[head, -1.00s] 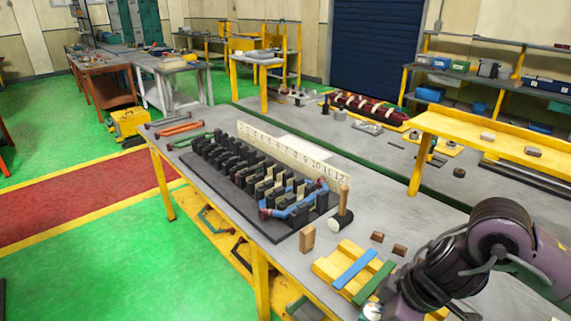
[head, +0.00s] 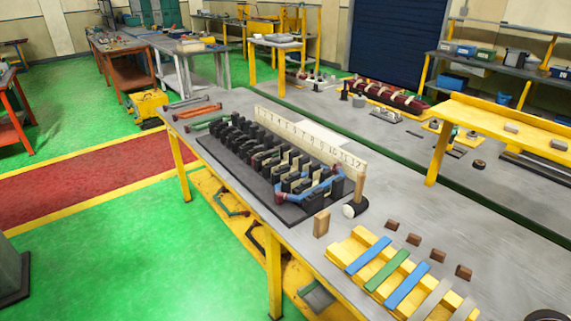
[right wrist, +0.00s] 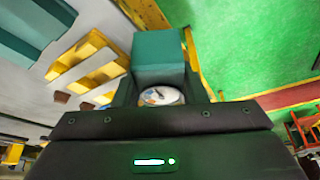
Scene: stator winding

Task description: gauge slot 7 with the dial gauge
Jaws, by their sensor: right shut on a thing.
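The stator (head: 262,172), a row of black toothed blocks on a dark base, sits on the grey bench in the head view. A cream number strip (head: 310,142) marked up to 12 stands behind it. Slot 7 lies around the middle of the row; it is too small to make out clearly. Pale pieces and a blue and red coil show toward the right end. In the right wrist view my right gripper (right wrist: 160,82) is shut on the dial gauge (right wrist: 161,96), whose round white face shows between the fingers below a teal block. My left gripper is in neither view.
A yellow rack (head: 345,247) with blue, green and grey strips stands at the bench's near right. Several brown blocks (head: 414,240) lie beside it. A wooden block (head: 321,223) and a mallet (head: 355,205) stand at the stator's right end. A yellow shelf (head: 470,110) is behind.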

